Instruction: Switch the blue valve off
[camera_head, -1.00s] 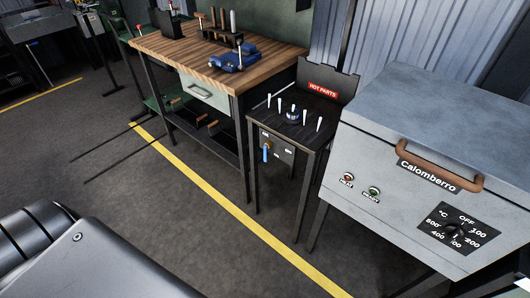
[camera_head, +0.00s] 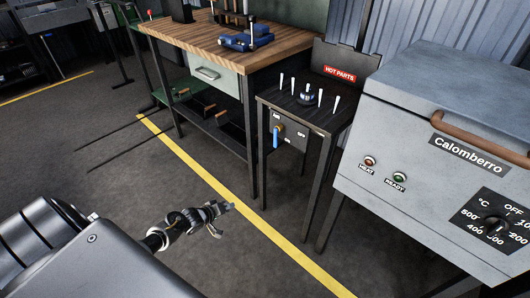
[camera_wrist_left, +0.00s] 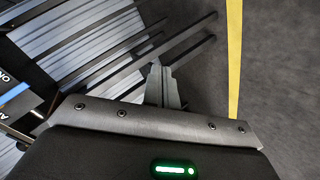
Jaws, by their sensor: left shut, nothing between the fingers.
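The blue valve handle (camera_head: 276,136) hangs pointing down on a dark panel (camera_head: 291,132) at the front of a small black stand. The panel has small white labels, one at its right side. In the left wrist view, part of the blue handle (camera_wrist_left: 14,94) shows at the left edge beside a label. My left gripper (camera_head: 230,206) is low over the floor near the yellow line, below and left of the valve and apart from it. Its fingers (camera_wrist_left: 157,68) are shut with nothing between them. My right gripper is not in view.
The black stand (camera_head: 325,117) carries several white pegs and a "HOT PARTS" sign (camera_head: 340,73). A grey Calomberro oven (camera_head: 440,100) stands to its right. A wooden workbench (camera_head: 205,45) with a blue vise (camera_head: 245,41) stands to its left. The floor in front is clear.

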